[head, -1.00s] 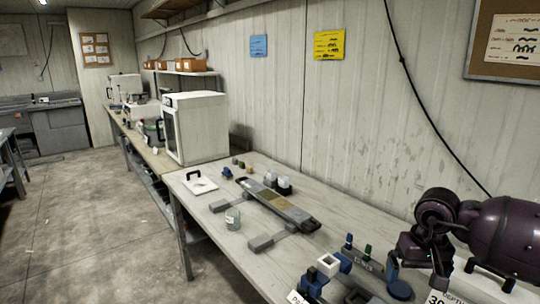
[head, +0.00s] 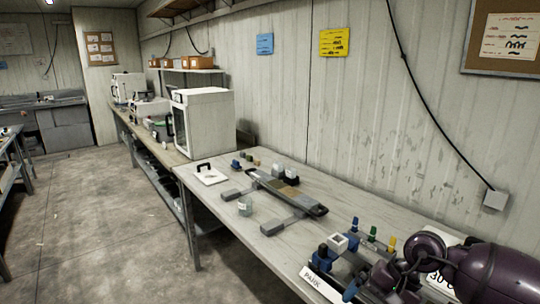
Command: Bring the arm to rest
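My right arm, dark purple, comes in from the right edge low over the near end of the bench. Its hand (head: 388,287) is folded down near the bottom edge, among the blue and dark fixtures. I cannot make out its fingertips or whether it holds anything. A white label reading "PARK" (head: 322,283) is at the bench's front edge, left of the hand. My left gripper is not in view. The long grey core liner (head: 290,195) with a brown section lies on two grey supports on the bench, apart from my arm.
The bench (head: 205,212) also holds a clear jar (head: 245,206), a white board with a black handle (head: 207,176) and small caps. Blue, green and yellow pegs (head: 373,234) stand close to my arm. A white cabinet (head: 203,124) stands farther back. Floor at left is clear.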

